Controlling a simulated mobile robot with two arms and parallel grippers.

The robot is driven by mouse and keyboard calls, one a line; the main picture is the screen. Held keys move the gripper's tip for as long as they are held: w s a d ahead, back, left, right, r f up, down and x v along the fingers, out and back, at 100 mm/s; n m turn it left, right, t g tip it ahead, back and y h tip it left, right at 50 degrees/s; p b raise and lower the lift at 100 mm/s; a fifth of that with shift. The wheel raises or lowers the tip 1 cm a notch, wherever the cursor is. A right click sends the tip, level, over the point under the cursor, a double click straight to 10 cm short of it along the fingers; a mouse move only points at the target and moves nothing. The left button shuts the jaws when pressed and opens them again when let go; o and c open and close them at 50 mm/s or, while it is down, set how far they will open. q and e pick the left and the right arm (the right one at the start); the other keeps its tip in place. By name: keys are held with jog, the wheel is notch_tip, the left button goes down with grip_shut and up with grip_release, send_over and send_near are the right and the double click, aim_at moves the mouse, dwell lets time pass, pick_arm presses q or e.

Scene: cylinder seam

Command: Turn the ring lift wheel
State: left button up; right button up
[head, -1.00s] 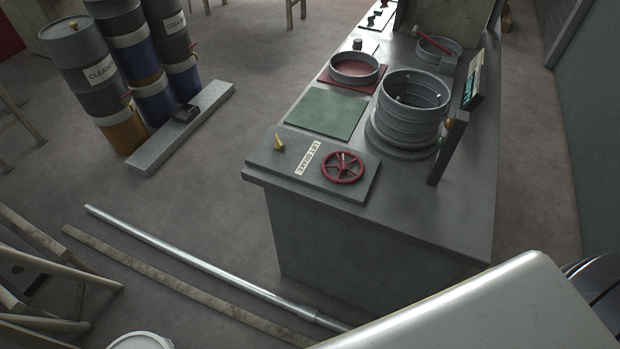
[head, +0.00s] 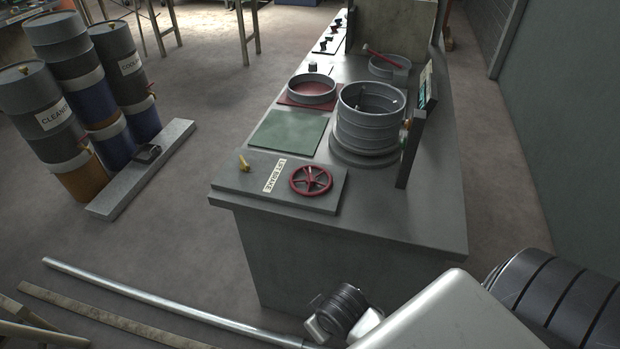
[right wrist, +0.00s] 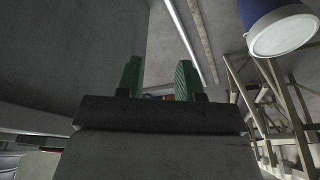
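The red spoked wheel (head: 311,181) lies flat on a grey raised panel (head: 225,181) at the near end of the workbench. A white label (head: 274,176) reading LIFT BRAKE and a small yellow lever (head: 244,163) sit left of it. A stack of grey rings (head: 366,125) stands on a round base behind the wheel. My right gripper (right wrist: 159,78) shows two green fingers spread apart with nothing between them, in the right wrist view. It is apart from the wheel, which that view does not show. My left gripper is in neither current view.
Stacked drums (head: 80,180) stand at left. A long metal pipe (head: 150,297) lies on the floor before the bench.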

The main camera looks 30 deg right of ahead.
jog(key=w+r, duration=0.6)
jog(key=m+h+b, duration=0.1)
jog(key=m+h, duration=0.2)
jog(key=m, duration=0.4)
send_near(311, 175)
jog(key=shift+t, duration=0.3)
jog(key=x, duration=0.9)
jog(key=shift+s+d+f, duration=0.1)
jog(key=shift+f, duration=0.2)
jog(key=shift+s, duration=0.1)
grip_shut()
